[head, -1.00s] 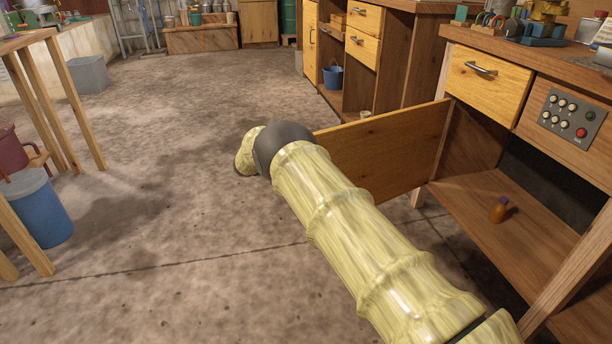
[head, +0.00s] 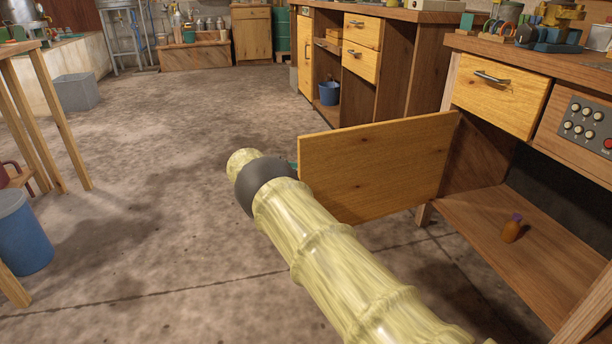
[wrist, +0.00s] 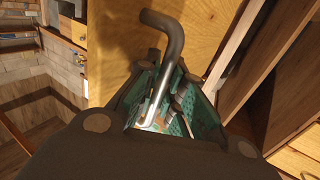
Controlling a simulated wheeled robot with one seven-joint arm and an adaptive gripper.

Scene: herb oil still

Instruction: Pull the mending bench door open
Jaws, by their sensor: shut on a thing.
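The mending bench door (head: 375,165) is a plain wooden panel. It stands swung out from the bench on the right, hinged at the bench's left front post, and the compartment behind it is open to view. In the wrist view my gripper (wrist: 160,112) is shut on the bent metal handle (wrist: 172,62) of the door (wrist: 122,50). In the head view my arm hides the handle and nearly all of the gripper; only a bit of green shows beside the door's free edge.
A drawer (head: 497,92) sits above. A blue bucket (head: 22,230) stands at the left. The floor (head: 150,180) between is clear.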

